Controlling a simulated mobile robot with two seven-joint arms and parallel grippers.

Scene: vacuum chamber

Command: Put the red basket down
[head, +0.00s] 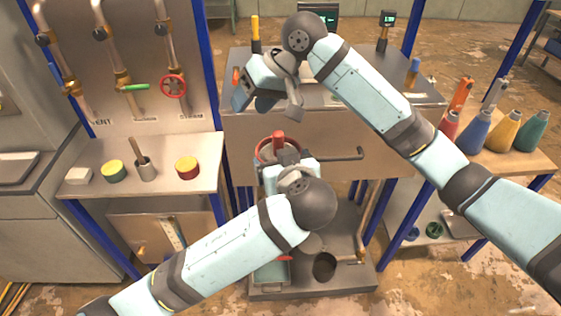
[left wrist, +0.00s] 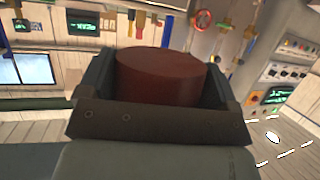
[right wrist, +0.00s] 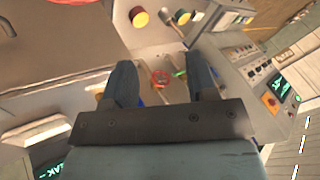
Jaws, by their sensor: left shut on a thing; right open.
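A red rim (head: 263,151), which looks like part of the red basket, shows below the front edge of the steel bench, mostly hidden by my left arm. My left gripper (head: 280,150) is beside it, shut on an upright red piece (head: 278,138), apparently the basket's handle. In the left wrist view this red-brown round piece (left wrist: 160,75) fills the space between the fingers. Whether the basket touches anything beneath cannot be told. My right gripper (head: 265,95) is over the bench; in the right wrist view its fingers (right wrist: 160,80) are apart and empty.
A steel stand base (head: 318,286) with a dark round opening (head: 325,266) is on the floor below. A hooked bar (head: 335,154) sticks out by the bench front. The left shelf (head: 150,172) holds small tins. Colored flasks (head: 505,130) stand at right.

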